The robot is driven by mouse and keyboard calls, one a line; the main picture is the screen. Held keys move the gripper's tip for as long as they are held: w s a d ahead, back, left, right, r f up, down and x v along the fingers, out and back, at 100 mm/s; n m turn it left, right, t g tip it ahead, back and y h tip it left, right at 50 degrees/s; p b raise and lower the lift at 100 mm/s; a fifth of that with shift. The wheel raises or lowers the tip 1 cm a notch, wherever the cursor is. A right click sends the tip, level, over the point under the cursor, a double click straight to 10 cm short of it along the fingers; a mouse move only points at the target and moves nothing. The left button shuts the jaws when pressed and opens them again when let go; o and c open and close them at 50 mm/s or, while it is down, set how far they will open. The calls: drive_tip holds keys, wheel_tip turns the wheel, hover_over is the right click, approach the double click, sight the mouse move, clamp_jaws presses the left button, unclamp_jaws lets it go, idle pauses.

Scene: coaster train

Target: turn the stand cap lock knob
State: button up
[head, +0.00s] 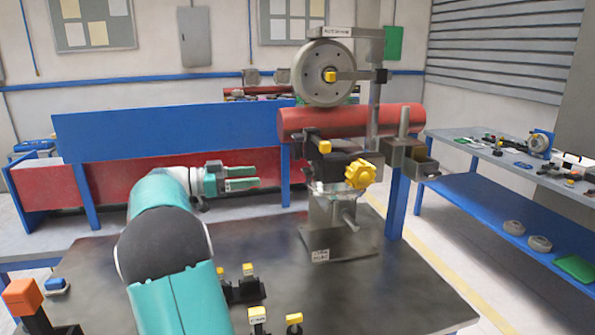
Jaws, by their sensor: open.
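A yellow lobed knob (360,174) sits on the right side of a grey metal stand (326,216), just below a red tube. It is likely the stand cap lock knob, though I cannot read a label on it. A smaller yellow handle (324,147) sits to its upper left on a dark clamp. My gripper (257,177) points right, to the left of the stand, at about the knob's height in the picture. Its two teal fingers are apart with nothing between them. It is clear of the stand in the picture.
A red tube (385,121) and a grey wheel (323,73) stand above the knob. Black fixtures with yellow caps (248,270) stand on the dark table (390,290) in front. A side bench (480,155) with small parts is at the right.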

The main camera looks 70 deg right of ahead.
sight(303, 170)
drive_tip(key=x, duration=1.4)
drive_tip(key=shift+s+d+r, duration=0.1)
drive_tip(key=shift+r, duration=0.1)
drive_tip(key=shift+c, duration=0.2)
drive_tip(key=c, duration=0.9)
